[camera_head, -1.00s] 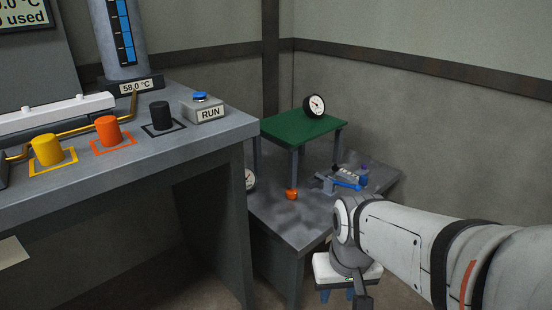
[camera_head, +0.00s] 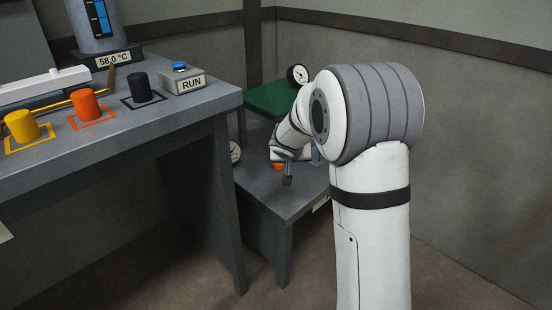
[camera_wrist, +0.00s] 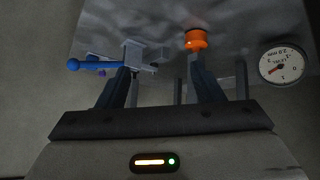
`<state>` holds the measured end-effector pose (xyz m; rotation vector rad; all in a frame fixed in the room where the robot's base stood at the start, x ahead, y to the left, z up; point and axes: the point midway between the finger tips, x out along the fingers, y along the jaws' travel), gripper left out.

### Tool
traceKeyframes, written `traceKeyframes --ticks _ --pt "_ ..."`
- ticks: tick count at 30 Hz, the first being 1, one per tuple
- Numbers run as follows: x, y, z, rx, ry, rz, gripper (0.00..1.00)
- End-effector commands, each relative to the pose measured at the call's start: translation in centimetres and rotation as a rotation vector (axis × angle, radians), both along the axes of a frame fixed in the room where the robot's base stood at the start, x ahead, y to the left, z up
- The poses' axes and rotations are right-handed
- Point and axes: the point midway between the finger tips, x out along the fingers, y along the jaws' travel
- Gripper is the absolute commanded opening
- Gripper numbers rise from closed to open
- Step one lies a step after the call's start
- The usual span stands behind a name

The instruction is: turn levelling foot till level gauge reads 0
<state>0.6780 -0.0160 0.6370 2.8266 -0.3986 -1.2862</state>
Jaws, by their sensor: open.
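The orange levelling foot (camera_head: 277,167) is partly hidden by my wrist in the head view. It shows clearly in the wrist view (camera_wrist: 196,40), beyond the tip of the right-hand finger. My gripper (camera_wrist: 163,72) is open with nothing between its fingers; it also shows small and dark in the head view (camera_head: 287,180), close to the foot. I cannot tell whether they touch. A white dial gauge with a red needle (camera_wrist: 283,65) is at the right of the wrist view, its lettering upside down. Its exact reading is too small to tell.
A green platform (camera_head: 277,98) carries a black-rimmed dial (camera_head: 297,75). A blue-handled clamp (camera_wrist: 95,64) is left of the foot in the wrist view. The grey bench (camera_head: 205,120) with knobs and a RUN button (camera_head: 180,67) stands at the left.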

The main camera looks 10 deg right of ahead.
Motion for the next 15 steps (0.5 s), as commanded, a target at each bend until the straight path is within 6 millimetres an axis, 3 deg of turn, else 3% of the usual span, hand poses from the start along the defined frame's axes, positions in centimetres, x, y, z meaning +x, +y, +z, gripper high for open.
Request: traceKeyframes --ticks 1,3,6,15 --pt "2.0 0.8 -1.4 0.018 -0.019 0.020 0.60" --pt "4.0 1.8 -2.7 0.046 -0.045 0.042 0.60" --pt "5.9 2.9 -4.0 0.077 -0.064 0.066 0.60" --pt "8.4 3.4 -6.5 0.103 -0.075 0.080 0.60"
